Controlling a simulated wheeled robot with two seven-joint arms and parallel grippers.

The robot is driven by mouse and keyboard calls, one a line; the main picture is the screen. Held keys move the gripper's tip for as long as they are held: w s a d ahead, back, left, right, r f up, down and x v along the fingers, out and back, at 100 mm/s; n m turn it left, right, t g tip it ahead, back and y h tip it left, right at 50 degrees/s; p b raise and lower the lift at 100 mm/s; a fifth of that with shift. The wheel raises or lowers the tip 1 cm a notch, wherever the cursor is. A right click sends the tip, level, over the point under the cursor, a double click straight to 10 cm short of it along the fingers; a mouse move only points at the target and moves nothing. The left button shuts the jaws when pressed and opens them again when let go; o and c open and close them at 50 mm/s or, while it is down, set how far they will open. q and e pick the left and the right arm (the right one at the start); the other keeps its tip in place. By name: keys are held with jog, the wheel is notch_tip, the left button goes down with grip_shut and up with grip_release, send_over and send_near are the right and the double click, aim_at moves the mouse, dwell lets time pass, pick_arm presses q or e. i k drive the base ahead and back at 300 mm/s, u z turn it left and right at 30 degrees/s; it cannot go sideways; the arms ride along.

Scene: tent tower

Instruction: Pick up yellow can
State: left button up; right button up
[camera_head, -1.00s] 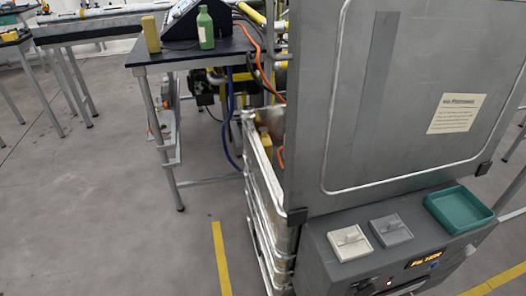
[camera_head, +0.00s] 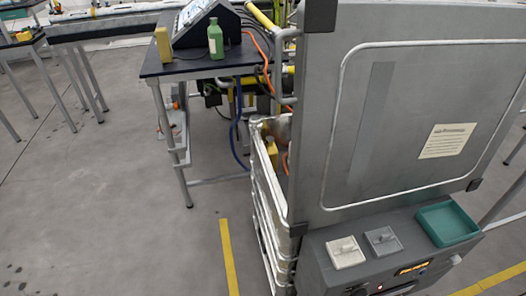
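A yellow can-like block (camera_head: 163,45) stands upright at the front left of the black-topped table (camera_head: 195,66). A second yellow object (camera_head: 271,152) is partly visible inside the metal container (camera_head: 262,187), behind its wall; its lower part is hidden. I cannot tell for certain which of the two is the yellow can. Neither of my grippers is in view, and nothing is seen touching either yellow object.
A green bottle (camera_head: 215,40) and a dark sloped console (camera_head: 210,18) share the table. A large grey panel (camera_head: 405,100) blocks the right side. Below it are switches and a teal tray (camera_head: 447,223). The floor at left (camera_head: 110,190) is clear.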

aim_at(271, 149)
jog(key=u, duration=1.5)
jog(key=i, duration=2.5)
jog(key=z, duration=2.9)
jog(key=i, duration=0.95)
jog(key=z, duration=0.05)
